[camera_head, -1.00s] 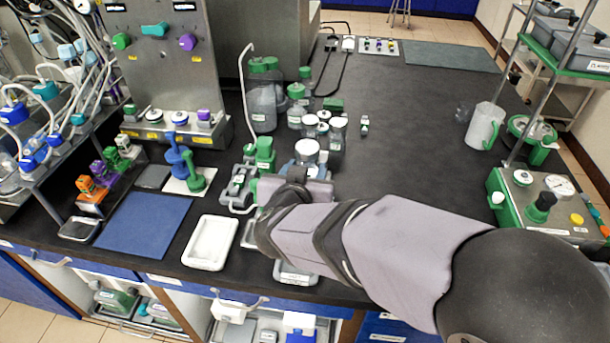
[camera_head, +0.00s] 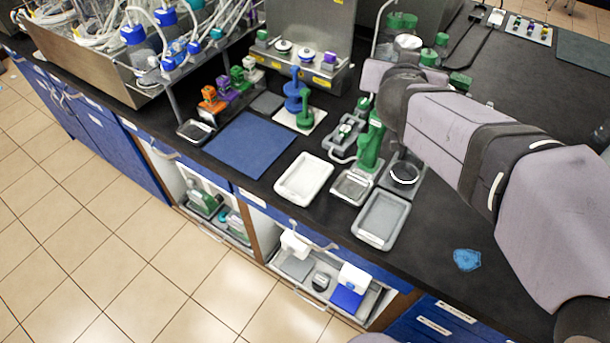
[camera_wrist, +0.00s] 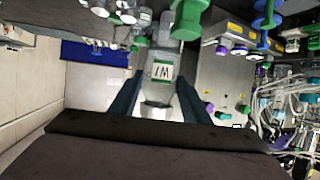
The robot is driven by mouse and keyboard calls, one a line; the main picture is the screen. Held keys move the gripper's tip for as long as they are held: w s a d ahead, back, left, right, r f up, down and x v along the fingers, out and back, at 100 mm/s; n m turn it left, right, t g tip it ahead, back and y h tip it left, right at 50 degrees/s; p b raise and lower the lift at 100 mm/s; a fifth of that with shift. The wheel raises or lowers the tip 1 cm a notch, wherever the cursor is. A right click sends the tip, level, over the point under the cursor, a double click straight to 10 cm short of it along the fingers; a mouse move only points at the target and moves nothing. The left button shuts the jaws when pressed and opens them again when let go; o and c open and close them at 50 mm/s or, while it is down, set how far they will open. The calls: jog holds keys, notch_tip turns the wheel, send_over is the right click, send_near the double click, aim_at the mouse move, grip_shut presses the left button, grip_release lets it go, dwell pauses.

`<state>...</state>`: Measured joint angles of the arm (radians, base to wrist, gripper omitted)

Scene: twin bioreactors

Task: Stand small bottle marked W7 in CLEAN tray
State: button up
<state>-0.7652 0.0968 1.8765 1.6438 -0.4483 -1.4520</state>
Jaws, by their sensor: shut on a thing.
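My gripper (camera_wrist: 160,88) is shut on a small bottle (camera_wrist: 163,58) with a green cap and a white label that appears to read W7. It shows upright in the wrist view, between the two dark fingers. In the head view my wrist covers the gripper and bottle, above the bench near the green-topped stand. A white tray (camera_head: 284,190) and a grey tray (camera_head: 361,232) lie near the bench's front edge, both apparently empty. I cannot read a CLEAN marking on either.
A blue mat (camera_head: 250,145) lies left of the white tray. A green stand (camera_head: 371,148) and a scale-like device (camera_head: 404,175) stand behind the trays. Orange, purple and green pieces stand at the left.

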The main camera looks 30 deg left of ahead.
jog(key=s+a+f+n+y, duration=0.1)
jog(key=s+a+f+n, duration=0.1)
jog(key=s+a, duration=0.55)
send_over(303, 185)
notch_tip(303, 185, down, 10)
jog(key=shift+m+y, duration=0.3)
jog(key=shift+m, duration=0.1)
jog(key=shift+f+b, duration=0.85)
jog(key=shift+f, duration=3.9)
jog(key=shift+f, duration=0.15)
jog(key=o, duration=1.2)
jog(key=shift+r, duration=0.2)
jog(key=v, duration=1.2)
jog(key=shift+r, duration=0.2)
